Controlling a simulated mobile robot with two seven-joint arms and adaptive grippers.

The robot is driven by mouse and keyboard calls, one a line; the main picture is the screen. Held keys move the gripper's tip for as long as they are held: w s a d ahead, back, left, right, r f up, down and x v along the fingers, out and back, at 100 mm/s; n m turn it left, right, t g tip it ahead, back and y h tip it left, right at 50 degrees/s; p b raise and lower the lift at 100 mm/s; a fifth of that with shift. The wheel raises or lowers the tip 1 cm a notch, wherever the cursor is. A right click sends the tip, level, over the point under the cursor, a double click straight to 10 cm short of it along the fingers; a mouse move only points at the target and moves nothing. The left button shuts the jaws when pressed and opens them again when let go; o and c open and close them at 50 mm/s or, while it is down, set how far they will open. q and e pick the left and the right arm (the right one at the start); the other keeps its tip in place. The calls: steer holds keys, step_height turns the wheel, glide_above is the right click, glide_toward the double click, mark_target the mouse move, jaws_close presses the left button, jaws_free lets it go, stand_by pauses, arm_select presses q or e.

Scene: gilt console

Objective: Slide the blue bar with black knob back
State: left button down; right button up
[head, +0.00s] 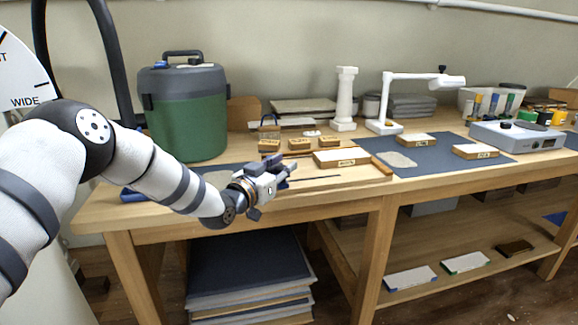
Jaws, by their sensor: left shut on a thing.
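My left gripper (284,177) is at the front left of a light wooden board (372,173) on the bench. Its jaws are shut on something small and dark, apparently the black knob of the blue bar. The gripper hides most of the knob and bar, so the bar's shape and position are hard to tell. My right gripper is out of view.
A green canister (185,115) stands close behind my left forearm. A cream-topped wooden block (341,158) lies just right of the gripper, with small wooden blocks (299,144) behind it. A blue-grey mat (440,155) and a grey-blue box with knobs (517,136) are farther right.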

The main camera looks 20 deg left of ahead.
arm_select(q)
steer(key=shift+a+f, duration=0.15)
steer(key=shift+f, duration=0.05)
steer(key=c, duration=1.3)
jaws_free()
steer(key=shift+s+a, duration=0.1)
steer(key=shift+r, duration=0.1)
steer(key=shift+s, duration=0.2)
steer(key=s+a, duration=0.2)
steer(key=s, duration=0.9)
steer(key=shift+s, duration=0.25)
steer(key=shift+a, duration=0.1)
